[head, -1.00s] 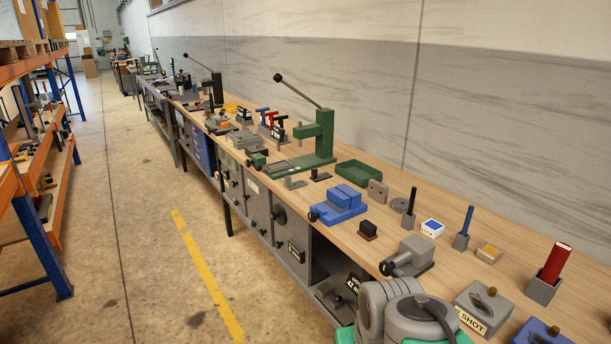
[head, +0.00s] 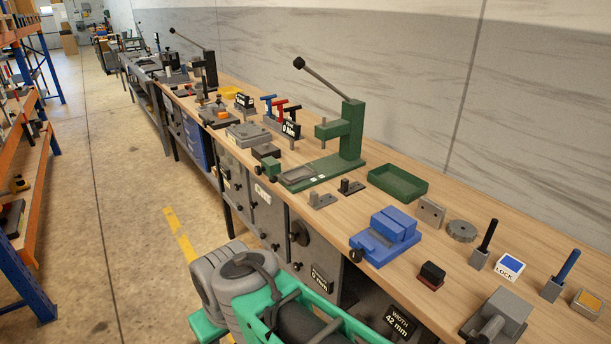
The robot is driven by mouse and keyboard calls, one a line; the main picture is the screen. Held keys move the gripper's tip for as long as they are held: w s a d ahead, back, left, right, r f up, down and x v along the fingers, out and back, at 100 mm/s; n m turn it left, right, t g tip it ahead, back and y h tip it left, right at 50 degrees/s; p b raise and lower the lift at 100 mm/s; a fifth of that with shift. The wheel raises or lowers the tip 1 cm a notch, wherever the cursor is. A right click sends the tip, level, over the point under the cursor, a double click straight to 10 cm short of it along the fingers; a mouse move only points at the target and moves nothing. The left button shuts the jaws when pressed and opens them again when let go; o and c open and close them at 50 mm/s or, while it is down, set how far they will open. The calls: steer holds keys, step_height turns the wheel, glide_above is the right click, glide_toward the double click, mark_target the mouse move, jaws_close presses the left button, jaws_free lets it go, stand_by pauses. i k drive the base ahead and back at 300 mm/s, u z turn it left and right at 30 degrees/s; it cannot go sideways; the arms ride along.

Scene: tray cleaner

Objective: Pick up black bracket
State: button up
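The black bracket (head: 351,188) is a small dark piece with a flat base and a short upright part. It sits on the wooden workbench (head: 460,225), just in front of the base of the green lever press (head: 345,150). A similar grey bracket (head: 320,200) lies close to its left, apart from it. Grey and green parts of my own body show at the bottom of the head view, well short of the bracket. My gripper cannot be made out in this view.
A green tray (head: 398,183) lies behind and right of the bracket. A blue vise (head: 386,236) stands in front, to the right. A dark red-based block (head: 431,275) is further right. Grey cabinets (head: 262,210) fill the bench front. The floor aisle (head: 130,200) at left is open.

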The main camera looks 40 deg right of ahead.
mark_target(346, 189)
steer(key=z, duration=0.35)
steer(key=i, duration=1.4)
steer(key=z, duration=0.8)
steer(key=i, duration=0.35)
steer(key=z, duration=0.25)
